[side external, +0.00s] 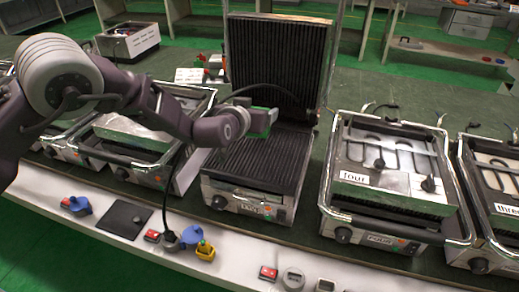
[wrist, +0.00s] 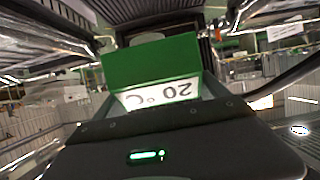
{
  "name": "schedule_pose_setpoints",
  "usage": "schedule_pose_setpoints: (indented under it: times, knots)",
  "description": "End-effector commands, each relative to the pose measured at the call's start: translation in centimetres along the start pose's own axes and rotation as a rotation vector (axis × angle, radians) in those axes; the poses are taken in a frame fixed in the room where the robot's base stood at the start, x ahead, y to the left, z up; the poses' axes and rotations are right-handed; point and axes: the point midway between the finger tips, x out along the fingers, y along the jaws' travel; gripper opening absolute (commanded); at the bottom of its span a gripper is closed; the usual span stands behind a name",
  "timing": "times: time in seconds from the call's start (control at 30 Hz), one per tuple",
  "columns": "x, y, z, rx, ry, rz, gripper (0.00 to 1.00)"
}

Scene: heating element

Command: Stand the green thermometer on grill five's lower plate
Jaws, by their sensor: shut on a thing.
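The green thermometer (side external: 261,119) is held in my gripper (side external: 248,117) above the ridged lower plate (side external: 252,160) of the open grill. In the wrist view the green thermometer (wrist: 150,62) fills the middle, with a white face reading "20 °C" upside down. My gripper is shut on it and hides part of it in the side view. Grill five's upper plate (side external: 276,68) stands raised behind. The label on this grill's front is too small to read surely. A gap seems to lie between thermometer and lower plate; its size is hard to tell.
A grill labelled "four" (side external: 385,185) stands to the right, and one labelled "three" (side external: 497,185) beyond it. Another grill (side external: 135,150) stands left, under my arm. A dark cable (side external: 285,90) crosses before the upper plate. The white front ledge (side external: 235,248) carries switches and knobs.

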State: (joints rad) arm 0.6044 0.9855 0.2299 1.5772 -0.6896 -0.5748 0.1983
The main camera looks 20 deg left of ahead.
Motion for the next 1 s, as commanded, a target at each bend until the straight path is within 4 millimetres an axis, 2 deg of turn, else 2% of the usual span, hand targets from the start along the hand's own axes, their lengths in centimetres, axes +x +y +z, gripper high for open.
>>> schedule_pose_setpoints:
  times: [0.17, 0.3, 0.53, 0.7, 0.87, 1.0]
  knots:
    - [2.9, -1.3, -1.7, 0.024, 0.01, 0.005, 0.36]
    - [3.8, -1.2, 0.7, 0.027, 0.004, 0.007, 0.36]
    - [5.0, -1.3, 3.7, 0.026, 0.006, 0.007, 0.36]
    - [6.6, -1.4, 7.5, 0.026, 0.006, 0.006, 0.36]
    - [7.4, -1.4, 9.4, 0.025, 0.007, 0.007, 0.36]
    - [8.4, -1.5, 11.7, 0.026, 0.007, 0.007, 0.36]
